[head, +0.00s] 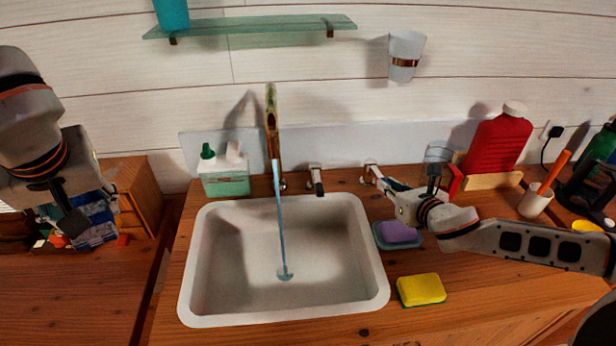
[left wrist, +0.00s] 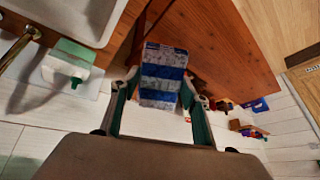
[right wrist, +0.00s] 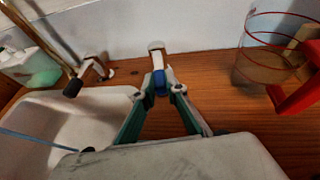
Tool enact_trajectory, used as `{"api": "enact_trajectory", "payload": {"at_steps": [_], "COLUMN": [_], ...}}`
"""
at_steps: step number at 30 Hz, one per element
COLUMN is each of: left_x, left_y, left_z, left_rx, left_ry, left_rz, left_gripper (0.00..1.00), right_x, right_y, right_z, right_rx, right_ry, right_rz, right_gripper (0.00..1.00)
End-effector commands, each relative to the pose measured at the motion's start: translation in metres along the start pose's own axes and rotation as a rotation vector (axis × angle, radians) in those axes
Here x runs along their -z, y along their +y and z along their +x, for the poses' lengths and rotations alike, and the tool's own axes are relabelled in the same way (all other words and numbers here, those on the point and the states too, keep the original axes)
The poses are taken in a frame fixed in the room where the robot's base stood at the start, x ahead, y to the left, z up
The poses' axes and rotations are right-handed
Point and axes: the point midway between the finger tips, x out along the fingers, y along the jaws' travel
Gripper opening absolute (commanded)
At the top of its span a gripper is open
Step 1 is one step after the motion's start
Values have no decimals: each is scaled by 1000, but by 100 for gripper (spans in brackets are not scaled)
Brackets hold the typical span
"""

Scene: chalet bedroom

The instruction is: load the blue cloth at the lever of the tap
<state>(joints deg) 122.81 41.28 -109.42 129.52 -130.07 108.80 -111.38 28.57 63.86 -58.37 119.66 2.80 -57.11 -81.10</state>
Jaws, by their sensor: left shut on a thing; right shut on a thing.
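The blue cloth (head: 95,212), blue and white striped, hangs from my left gripper (head: 76,208) at the left of the head view, well away from the tap. In the left wrist view the cloth (left wrist: 162,75) lies between the fingers. The brass tap (head: 271,110) stands behind the sink, with a thin blue stream of water (head: 280,220) falling from it. My right gripper (head: 383,184) is to the right of the tap, shut on the right-hand lever (head: 371,171). In the right wrist view this white lever (right wrist: 157,62) with a blue part sits between the fingertips.
The white sink (head: 285,315) fills the middle. A soap dispenser box (head: 225,178) stands behind it at left. A purple sponge (head: 398,232) and a yellow sponge (head: 421,289) lie right of it. A clear glass (head: 437,155) and a red bottle (head: 497,143) stand near my right gripper.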

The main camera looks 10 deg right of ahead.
Motion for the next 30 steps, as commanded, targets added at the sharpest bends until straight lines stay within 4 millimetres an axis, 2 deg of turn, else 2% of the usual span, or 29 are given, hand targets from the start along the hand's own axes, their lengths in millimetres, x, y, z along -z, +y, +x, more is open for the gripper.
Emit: {"api": "enact_trajectory", "payload": {"at_steps": [3,4,5,6,15,19,23,30], "left_x": [0,0,0,0,0,0,0,0], "left_y": [0,0,0,0,0,0,0,0], "left_z": [0,0,0,0,0,0,0,0], "left_rx": [0,0,0,0,0,0,0,0], "left_ry": [0,0,0,0,0,0,0,0], "left_rz": [0,0,0,0,0,0,0,0], "left_gripper": [26,26,26,26,26,26,26,26], "right_x": [2,2,2,2,1,1,1,2], "right_y": [1,1,1,1,1,0,0,1], "right_z": [0,0,0,0,0,-8,-28,-78], "right_rx": [-2,-2,-2,-2,-1,0,-1,-2], "right_ry": [4,4,4,4,1,2,3,4], "right_rz": [1,1,0,0,-1,-2,-4,-4], "right_gripper": [0,20,28,29,29,29,29,29]}}
